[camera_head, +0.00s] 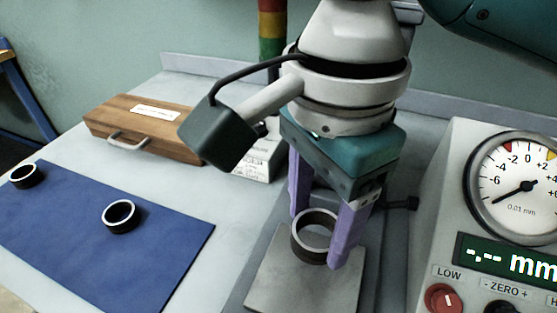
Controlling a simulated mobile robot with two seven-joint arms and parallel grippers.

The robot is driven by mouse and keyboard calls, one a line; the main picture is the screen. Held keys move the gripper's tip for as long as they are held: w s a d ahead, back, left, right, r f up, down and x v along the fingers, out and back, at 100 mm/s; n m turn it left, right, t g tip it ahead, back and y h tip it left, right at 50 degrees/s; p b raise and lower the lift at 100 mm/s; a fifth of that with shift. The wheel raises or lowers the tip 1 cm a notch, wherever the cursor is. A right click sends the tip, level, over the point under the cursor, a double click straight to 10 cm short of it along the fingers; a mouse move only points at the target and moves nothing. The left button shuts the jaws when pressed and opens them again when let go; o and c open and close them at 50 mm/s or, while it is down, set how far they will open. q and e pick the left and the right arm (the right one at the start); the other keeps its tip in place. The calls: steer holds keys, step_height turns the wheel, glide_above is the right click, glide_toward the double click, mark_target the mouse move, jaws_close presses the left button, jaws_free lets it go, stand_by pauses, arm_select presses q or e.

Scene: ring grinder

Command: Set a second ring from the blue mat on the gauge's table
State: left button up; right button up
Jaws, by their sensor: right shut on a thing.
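My right gripper (328,232) has two purple fingers and is shut on a dark ring (312,238) with a bright rim. The ring is between the fingers, at or just above the gauge's flat grey table (290,288); I cannot tell whether it touches. Two more rings are on the blue mat (150,250) at the left: one ring (121,217) near the middle and another ring (24,176) at its left edge. The gauge (437,210) stands at the right with a round dial (520,190) and a display reading "-.-- mm". My left gripper is not in view.
A wooden case (140,122) with a metal handle lies behind the mat. A pale labelled box (258,160) stands behind my right gripper. A striped red, yellow and green column (272,25) rises at the back. A red knob (443,298) is on the gauge's front.

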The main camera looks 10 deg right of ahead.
mark_target(310, 275)
step_height(310, 275, down, 7)
steer(key=shift+f+b, duration=0.1)
steer(key=shift+b, duration=0.55)
steer(key=shift+f, duration=0.15)
steer(key=shift+f, duration=0.1)
steer(key=o, duration=1.5)
steer(key=shift+c, duration=0.2)
